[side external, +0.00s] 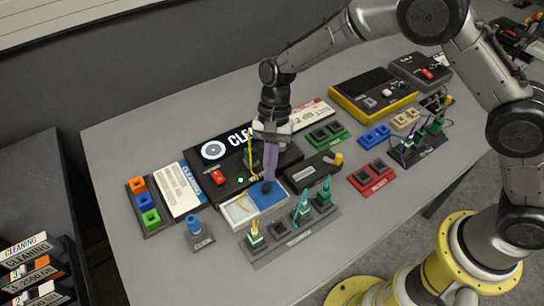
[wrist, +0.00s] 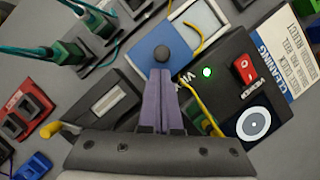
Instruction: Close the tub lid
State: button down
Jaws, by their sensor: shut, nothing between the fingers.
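The white tub (side external: 238,211) stands at the front middle of the table. Its blue lid (side external: 262,203) covers the right part, and the left part is open. In the wrist view, the lid (wrist: 150,40) carries a round dark knob (wrist: 165,55), and the open white part of the tub (wrist: 206,15) shows beyond it. A yellow cable (wrist: 187,43) lies partly in the opening. My gripper (side external: 267,181) points down over the lid at the knob, its purple fingers shut and empty. In the wrist view, the fingertips (wrist: 160,72) are right beside the knob; I cannot tell if they touch.
A black box (wrist: 226,80) with a red switch (wrist: 244,68) and lit green light stands behind the tub. A dark block with a yellow knob (side external: 338,159) is to the right. Green-plugged connectors (side external: 303,206) stand close in front. A blue-capped post (side external: 195,227) is at left.

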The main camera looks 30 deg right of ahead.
dwell(0.3)
jog(key=a, duration=0.8)
jog(key=shift+d, duration=0.1)
